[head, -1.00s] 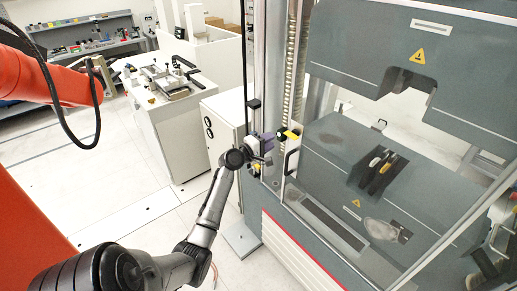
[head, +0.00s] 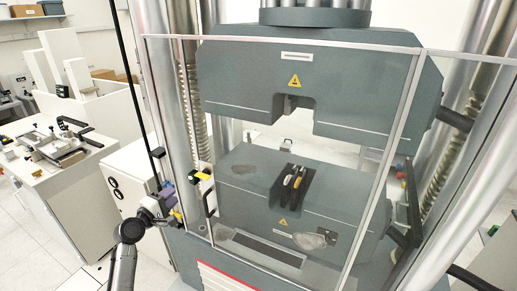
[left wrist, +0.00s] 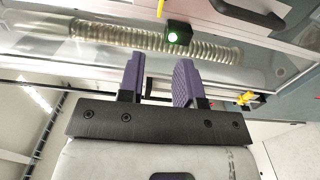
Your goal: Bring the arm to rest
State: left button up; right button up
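My left arm (head: 124,262) comes in at the lower left of the head view. My left gripper (head: 162,203), with purple fingers, is at the left front corner of the large grey testing machine (head: 340,205). In the left wrist view the two fingers (left wrist: 157,75) stand apart with nothing between them, so the gripper is open. A small black block with a lit green button (left wrist: 178,36) shows beyond the fingertips. My right gripper cannot be made out in the head view.
A clear guard with a pale frame (head: 290,41) fronts the machine. A yellow-and-black latch (head: 201,176) and dark handle (head: 208,203) are close to the left gripper. A white cabinet (head: 130,182) and a white bench (head: 45,180) stand to the left.

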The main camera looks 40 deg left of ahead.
pick_arm(q)
jog(key=s+d+f+m+g+h+p, duration=0.1)
jog(key=d+f+m+g, duration=0.3)
jog(key=d+m, duration=0.65)
jog(key=s+d+f+m+g+h+p, duration=0.15)
jog(key=d+m+g, duration=0.35)
jog(key=d+m, duration=0.55)
jog(key=s+d+f+m+g+p, duration=0.15)
jog(key=s+d, duration=0.25)
jog(key=d, duration=0.4)
jog(key=s+d+f+p, duration=0.1)
jog(key=s+d+f, duration=0.1)
jog(key=s+d, duration=0.45)
jog(key=s+d+f+g+h+p, duration=0.2)
jog(key=s+d+f+g, duration=0.1)
jog(key=s+d, duration=0.4)
jog(key=shift+s+d+f+m+p, duration=0.25)
jog(key=shift+s+f+m+p, duration=0.1)
jog(key=shift+s, duration=0.7)
